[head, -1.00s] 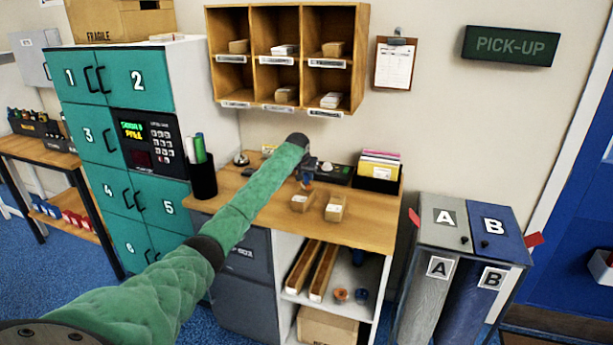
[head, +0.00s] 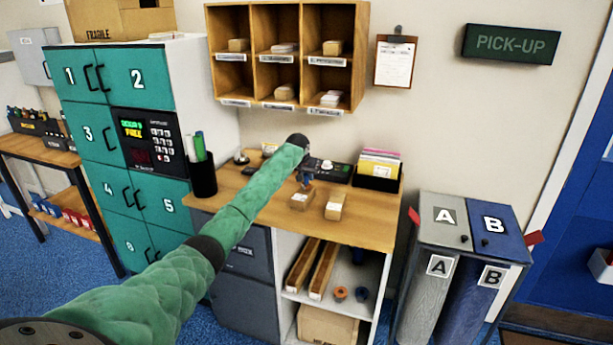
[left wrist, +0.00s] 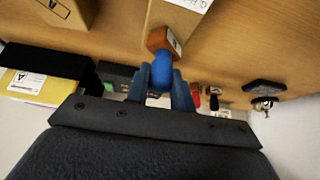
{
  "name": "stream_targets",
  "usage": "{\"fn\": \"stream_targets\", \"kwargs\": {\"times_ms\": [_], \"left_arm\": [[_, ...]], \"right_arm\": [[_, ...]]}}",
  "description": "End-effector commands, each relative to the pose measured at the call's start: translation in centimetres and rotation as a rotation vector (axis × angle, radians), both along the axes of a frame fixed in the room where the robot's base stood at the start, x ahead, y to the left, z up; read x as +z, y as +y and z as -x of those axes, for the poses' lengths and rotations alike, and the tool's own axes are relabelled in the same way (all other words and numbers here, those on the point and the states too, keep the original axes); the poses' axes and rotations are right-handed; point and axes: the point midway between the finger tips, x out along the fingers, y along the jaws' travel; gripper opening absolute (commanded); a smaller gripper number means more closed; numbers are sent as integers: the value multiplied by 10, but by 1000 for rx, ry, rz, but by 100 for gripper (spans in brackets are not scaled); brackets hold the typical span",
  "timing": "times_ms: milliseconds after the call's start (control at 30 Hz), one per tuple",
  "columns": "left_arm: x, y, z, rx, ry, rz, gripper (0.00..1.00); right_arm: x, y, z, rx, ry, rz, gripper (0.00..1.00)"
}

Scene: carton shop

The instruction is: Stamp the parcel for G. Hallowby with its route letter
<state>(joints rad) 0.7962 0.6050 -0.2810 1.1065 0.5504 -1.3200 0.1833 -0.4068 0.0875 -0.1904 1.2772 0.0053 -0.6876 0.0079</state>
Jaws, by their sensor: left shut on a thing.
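My left gripper (left wrist: 161,85) is shut on the blue knob of a hand stamp (left wrist: 162,72), whose wooden block (left wrist: 164,40) points away from the fingers. In the head view this gripper (head: 305,178) is over the desk, at the far end of a small carton parcel (head: 300,200). In the left wrist view that parcel (left wrist: 172,16) shows just beyond the stamp, with a partly cut-off white label; whether the stamp touches it I cannot tell. A second parcel (head: 336,205) lies to its right; in the wrist view it (left wrist: 70,10) bears a pale mark. My right gripper is out of view.
Other stamps (left wrist: 213,95) stand behind the gripper. A black box of envelopes (head: 378,182) is at the desk's back right, and a pen cup (head: 203,178) at its left. Pigeonholes (head: 252,60) hang above. Bins A and B (head: 470,225) stand right of the desk.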

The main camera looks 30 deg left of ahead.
Motion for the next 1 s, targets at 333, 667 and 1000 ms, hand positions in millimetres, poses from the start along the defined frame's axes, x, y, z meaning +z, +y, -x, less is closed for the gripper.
{"fn": "stream_targets", "kwargs": {"times_ms": [333, 667, 1000], "left_arm": [[-2, 0, 0, 0, 1, 0, 9], [1, 0, 0, 0, 2, 0, 9], [23, 0, 0, 0, 1, 0, 9]], "right_arm": [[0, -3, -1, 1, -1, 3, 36], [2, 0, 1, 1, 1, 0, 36], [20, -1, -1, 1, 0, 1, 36]]}}
